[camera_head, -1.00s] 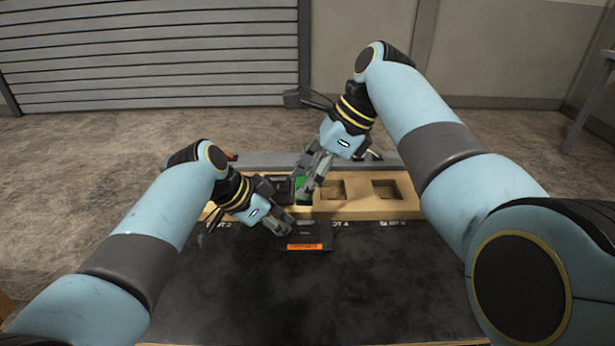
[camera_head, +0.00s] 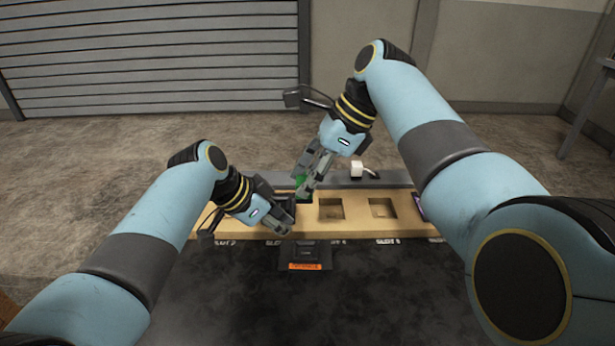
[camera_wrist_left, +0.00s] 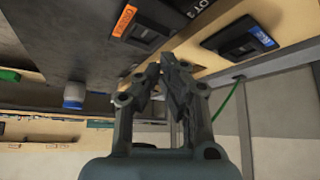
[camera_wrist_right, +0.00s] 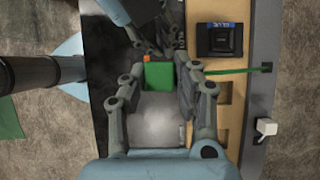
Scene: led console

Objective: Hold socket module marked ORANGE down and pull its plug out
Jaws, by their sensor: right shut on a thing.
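The socket module marked ORANGE (camera_head: 306,251) is a black block with an orange label, lying on the dark mat just in front of the wooden rail. It also shows in the left wrist view (camera_wrist_left: 150,27), where no plug is visible in it. My right gripper (camera_head: 305,188) is shut on a green plug (camera_wrist_right: 158,76), above the rail and away from the module. My left gripper (camera_head: 284,230) has its fingertips together, with nothing seen between them, just behind the ORANGE module; it also shows in the left wrist view (camera_wrist_left: 160,68).
The wooden rail (camera_head: 358,228) has two empty square pockets right of my grippers. A BLUE module (camera_wrist_right: 219,42) sits in the rail. A green cable (camera_wrist_right: 235,71) runs from the plug toward the grey back rail. A white block (camera_head: 357,170) stands behind. The front mat is mostly clear.

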